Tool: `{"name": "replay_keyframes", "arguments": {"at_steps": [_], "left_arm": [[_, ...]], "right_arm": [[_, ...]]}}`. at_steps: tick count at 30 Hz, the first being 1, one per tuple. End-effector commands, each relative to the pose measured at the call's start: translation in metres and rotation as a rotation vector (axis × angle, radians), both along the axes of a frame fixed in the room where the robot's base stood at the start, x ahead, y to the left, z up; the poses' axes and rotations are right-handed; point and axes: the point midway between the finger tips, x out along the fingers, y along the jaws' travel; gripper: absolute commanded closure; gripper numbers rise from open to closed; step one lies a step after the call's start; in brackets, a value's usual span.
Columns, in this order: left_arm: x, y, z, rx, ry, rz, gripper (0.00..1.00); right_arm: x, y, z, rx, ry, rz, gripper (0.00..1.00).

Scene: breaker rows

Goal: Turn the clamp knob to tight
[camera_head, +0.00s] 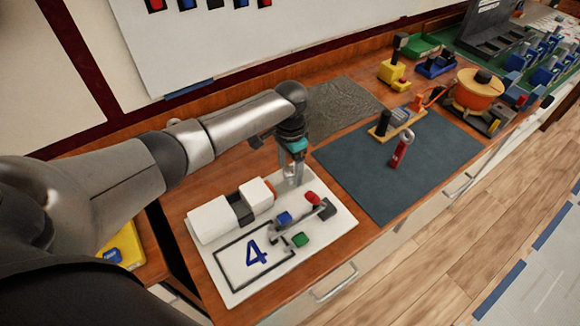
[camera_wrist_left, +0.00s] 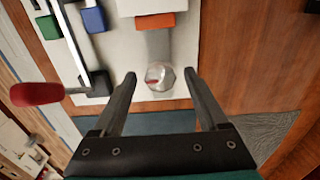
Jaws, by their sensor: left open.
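The clamp knob (camera_wrist_left: 160,79) is a small round silver knob with a red mark on its top, near the upper middle of the left wrist view. It sits at the edge of a white board (camera_wrist_left: 210,30), beside an orange block (camera_wrist_left: 155,20). My left gripper (camera_wrist_left: 160,76) is open, with one finger on each side of the knob and a gap showing on both sides. In the head view the left gripper (camera_head: 294,172) points down at the far edge of the board, and the knob is hard to make out there. My right gripper is not in view.
A red-tipped lever (camera_head: 313,198), a blue block (camera_head: 284,218) and a green block (camera_head: 300,240) are on the board close to the gripper. A white block unit (camera_head: 215,222) stands to the left.

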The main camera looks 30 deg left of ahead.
Motion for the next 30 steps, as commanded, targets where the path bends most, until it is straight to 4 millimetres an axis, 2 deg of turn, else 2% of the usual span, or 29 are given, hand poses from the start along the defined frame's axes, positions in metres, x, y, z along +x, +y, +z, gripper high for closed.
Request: {"name": "replay_keyframes", "arguments": {"at_steps": [5,25,30], "left_arm": [[-0.0001,-0.0002,0.0001,0.000,0.000,0.000,0.25],[0.0000,0.0000,0.0006,-0.001,0.001,0.000,1.00],[0.0000,0.0000,0.0007,-0.001,0.001,-0.001,1.00]], "right_arm": [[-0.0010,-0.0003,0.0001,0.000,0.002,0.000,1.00],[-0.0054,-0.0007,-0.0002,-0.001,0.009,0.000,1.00],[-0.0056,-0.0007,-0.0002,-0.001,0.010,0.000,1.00]]}}
